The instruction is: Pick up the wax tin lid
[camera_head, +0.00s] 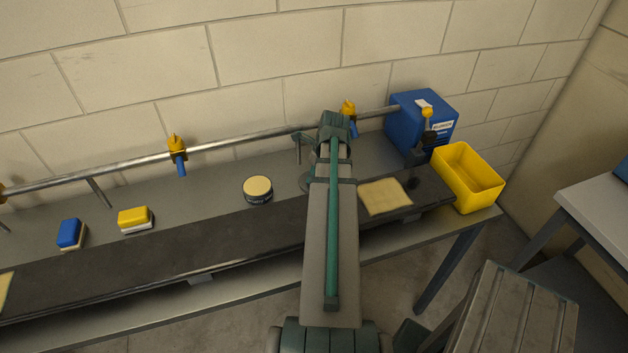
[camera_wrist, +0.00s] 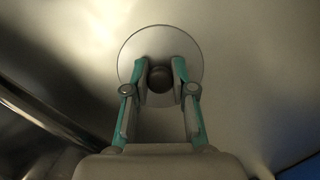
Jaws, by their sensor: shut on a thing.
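In the wrist view, the wax tin lid (camera_wrist: 160,37) is a pale round disc with a dark knob at its middle. My gripper (camera_wrist: 160,78) is shut on the knob, one finger on each side. I cannot tell whether the lid touches the grey surface below it. The open wax tin (camera_head: 258,191), dark with cream wax inside, stands on the bench to the left.
A dark belt (camera_head: 180,250) runs along the bench front, with a tan cloth (camera_head: 385,197) right of my arm. A yellow bin (camera_head: 467,178) and blue box (camera_head: 422,120) stand at right. Blue (camera_head: 71,234) and yellow (camera_head: 135,219) sponge blocks lie left. A metal rail (camera_head: 230,142) runs behind.

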